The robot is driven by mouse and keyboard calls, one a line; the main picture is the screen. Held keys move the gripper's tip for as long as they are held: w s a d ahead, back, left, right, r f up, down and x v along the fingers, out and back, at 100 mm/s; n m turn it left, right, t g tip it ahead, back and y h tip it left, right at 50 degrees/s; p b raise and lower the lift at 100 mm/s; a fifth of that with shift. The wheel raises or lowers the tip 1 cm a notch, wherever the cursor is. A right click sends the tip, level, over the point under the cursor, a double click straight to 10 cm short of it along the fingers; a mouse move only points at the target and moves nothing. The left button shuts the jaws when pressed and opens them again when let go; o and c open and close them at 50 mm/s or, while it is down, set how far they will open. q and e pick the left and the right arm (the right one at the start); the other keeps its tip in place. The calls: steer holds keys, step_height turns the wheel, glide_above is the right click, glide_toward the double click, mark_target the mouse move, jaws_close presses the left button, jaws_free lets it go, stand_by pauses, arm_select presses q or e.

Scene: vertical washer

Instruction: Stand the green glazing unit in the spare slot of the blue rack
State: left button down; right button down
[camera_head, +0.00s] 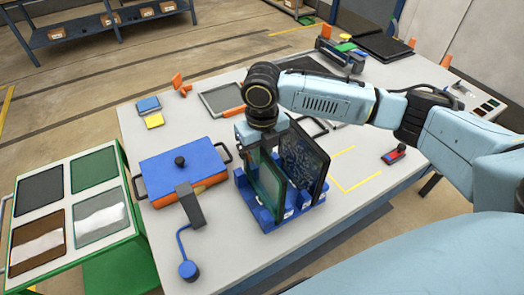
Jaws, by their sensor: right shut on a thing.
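The green glazing unit (271,188) is a thin upright pane with a dark green frame. My right gripper (262,150) is shut on its upper edge from above. The pane stands over the left part of the blue rack (245,196), with its lower edge down among the rack's slots. I cannot tell whether it rests on the slot floor. A dark patterned pane (304,160) stands in the rack just to the right of the green unit, with a narrow gap between them. The gripper hides part of the green unit's top. My left gripper is not in view.
A blue-topped box (180,166) with handles sits left of the rack. A blue suction tool (189,268) lies in front of it. A green-framed stand (95,190) with sample panes is at far left. Yellow corner marks (343,186) show bare table to the right.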

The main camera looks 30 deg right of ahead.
steer(key=c, duration=1.3)
jaws_free()
steer(key=shift+f, duration=0.1)
step_height(320, 180, up, 12)
steer(key=shift+r, duration=0.2)
